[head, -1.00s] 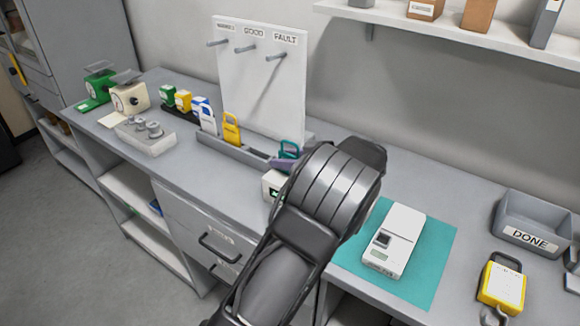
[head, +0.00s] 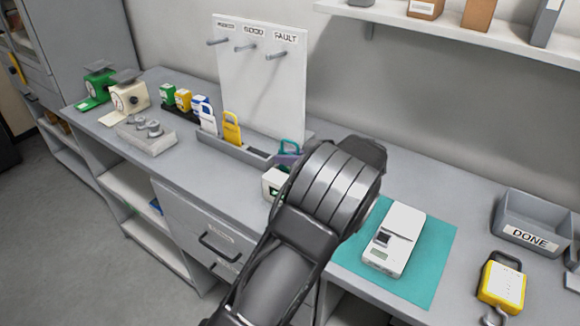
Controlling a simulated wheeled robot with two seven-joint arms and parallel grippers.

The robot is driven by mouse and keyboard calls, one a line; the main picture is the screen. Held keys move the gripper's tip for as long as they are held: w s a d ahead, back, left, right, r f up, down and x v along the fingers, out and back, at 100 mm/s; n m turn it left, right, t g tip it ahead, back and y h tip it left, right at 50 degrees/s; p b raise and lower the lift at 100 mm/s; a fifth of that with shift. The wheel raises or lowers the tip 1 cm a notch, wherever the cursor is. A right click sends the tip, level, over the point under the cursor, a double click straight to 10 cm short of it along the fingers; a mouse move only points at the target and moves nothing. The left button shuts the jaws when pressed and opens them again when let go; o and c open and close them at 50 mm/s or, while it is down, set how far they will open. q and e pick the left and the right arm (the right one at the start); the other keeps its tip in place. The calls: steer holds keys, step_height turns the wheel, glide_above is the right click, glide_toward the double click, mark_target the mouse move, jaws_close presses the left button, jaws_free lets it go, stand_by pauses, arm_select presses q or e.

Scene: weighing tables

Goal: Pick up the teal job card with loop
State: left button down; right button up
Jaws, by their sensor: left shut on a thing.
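The teal job card with loop (head: 290,146) shows at the right end of the grey card rack (head: 232,150), with its loop upward. Its lower part is hidden by a purple piece and my arm. My left gripper (head: 289,160) is at this card and shut on it; its fingers are mostly hidden behind my own wrist. I cannot tell whether the card's lower edge is clear of the rack. My right gripper is not in view.
A white card (head: 207,121) and a yellow card (head: 232,128) stand in the rack. Behind is a white peg board (head: 262,85). To the right are a white scale (head: 395,240) on a teal mat (head: 432,265), a DONE bin (head: 528,238) and a yellow device (head: 502,284).

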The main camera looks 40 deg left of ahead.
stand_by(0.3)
arm_select(q)
steer(key=shift+r, duration=0.5)
step_height(320, 180, up, 9)
steer(key=shift+b, duration=1.15)
